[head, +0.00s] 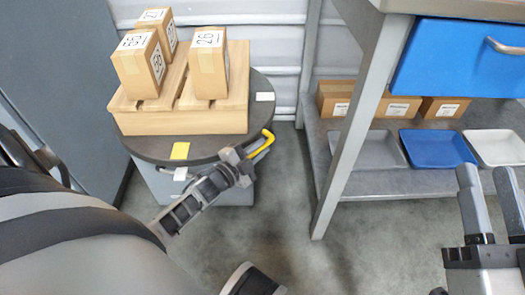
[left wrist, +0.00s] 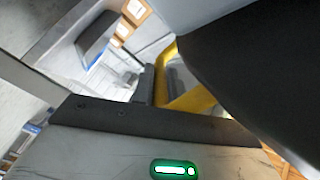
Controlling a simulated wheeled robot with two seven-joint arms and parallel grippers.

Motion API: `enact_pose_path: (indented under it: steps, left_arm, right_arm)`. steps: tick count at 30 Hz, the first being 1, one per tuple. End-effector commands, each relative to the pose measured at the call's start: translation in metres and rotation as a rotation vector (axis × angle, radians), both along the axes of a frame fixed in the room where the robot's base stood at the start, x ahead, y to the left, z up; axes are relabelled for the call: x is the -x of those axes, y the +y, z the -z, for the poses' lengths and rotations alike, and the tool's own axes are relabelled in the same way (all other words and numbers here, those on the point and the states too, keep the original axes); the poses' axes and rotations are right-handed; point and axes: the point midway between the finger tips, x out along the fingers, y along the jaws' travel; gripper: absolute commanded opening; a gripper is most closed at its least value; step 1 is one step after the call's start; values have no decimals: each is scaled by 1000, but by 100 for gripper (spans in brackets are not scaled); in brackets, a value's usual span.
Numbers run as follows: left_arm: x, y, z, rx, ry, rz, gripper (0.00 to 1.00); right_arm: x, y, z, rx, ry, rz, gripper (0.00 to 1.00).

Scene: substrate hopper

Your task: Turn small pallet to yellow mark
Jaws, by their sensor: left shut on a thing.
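The small wooden pallet (head: 185,122) lies on a dark round turntable (head: 150,152) and carries several labelled cardboard boxes (head: 207,72). A yellow mark (head: 180,151) is on the turntable's front rim, and a white mark (head: 265,97) is on its right rim. A yellow handle (head: 266,143) sticks out at the turntable's front right. My left gripper (head: 243,162) is shut on this handle, which also shows in the left wrist view (left wrist: 192,102). My right gripper (head: 487,176) has its fingers apart and is empty, at the right, away from the turntable.
A grey bench with a blue drawer (head: 460,58) stands at the right. Its lower shelf holds cardboard boxes (head: 398,108) and a blue tray (head: 437,149) between two other trays. The bench leg (head: 358,120) stands right of the turntable. Floor between them is clear.

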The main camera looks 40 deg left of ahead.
Motion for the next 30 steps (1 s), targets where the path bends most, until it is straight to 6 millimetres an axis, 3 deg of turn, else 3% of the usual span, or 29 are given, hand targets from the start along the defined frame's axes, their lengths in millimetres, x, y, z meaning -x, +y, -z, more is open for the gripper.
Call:
enact_pose_path:
  steps: [4, 5, 6, 7, 19, 23, 30]
  left_arm:
    - [-4, -2, -2, 5, -5, -1, 0]
    - [-4, -2, -2, 5, -5, -1, 23]
    - [-4, -2, -2, 5, -5, -1, 34]
    - [-4, -2, -2, 5, -5, -1, 36]
    - [7, 0, -2, 4, -1, 1, 36]
    - [30, 3, -3, 5, 2, 1, 36]
    - [89, 11, -3, 5, 3, 0, 36]
  right_arm:
    - [-1, 0, 0, -6, 0, 3, 36]
    - [-1, 0, -1, -7, -1, 3, 36]
    - [-1, 0, -1, -7, -2, 3, 36]
    - [-1, 0, -1, -8, -3, 3, 36]
    - [-2, 0, -6, -15, 13, -5, 36]
    - [1, 1, 16, -46, 174, -16, 36]
    - [15, 7, 46, -118, 448, -55, 36]
